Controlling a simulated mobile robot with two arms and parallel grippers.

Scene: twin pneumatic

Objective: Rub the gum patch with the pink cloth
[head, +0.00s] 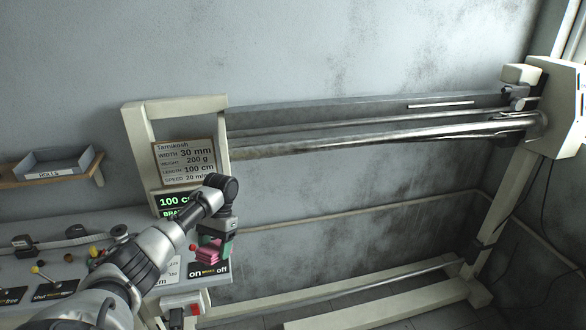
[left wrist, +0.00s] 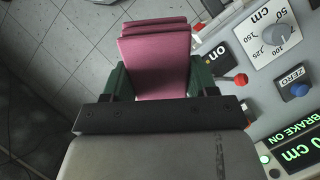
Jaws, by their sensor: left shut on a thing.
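The pink cloth (head: 208,255) is a folded, layered pad. My left gripper (head: 214,244) is shut on it, near the on/off label at the right end of the control panel. In the left wrist view the cloth (left wrist: 157,62) sits between the two green fingers of the gripper (left wrist: 158,78) and sticks out beyond them. Tiled floor shows behind the cloth there, and I cannot see it touching anything. I cannot make out the gum patch in either view. My right gripper is not in view.
The control panel (head: 60,268) has knobs, coloured levers and a green display (head: 174,201). A sign (head: 184,163) stands above it. Long metal bars (head: 370,132) run right to a white housing (head: 560,105). A shelf holds a grey tray (head: 58,164). Open space lies below the bars.

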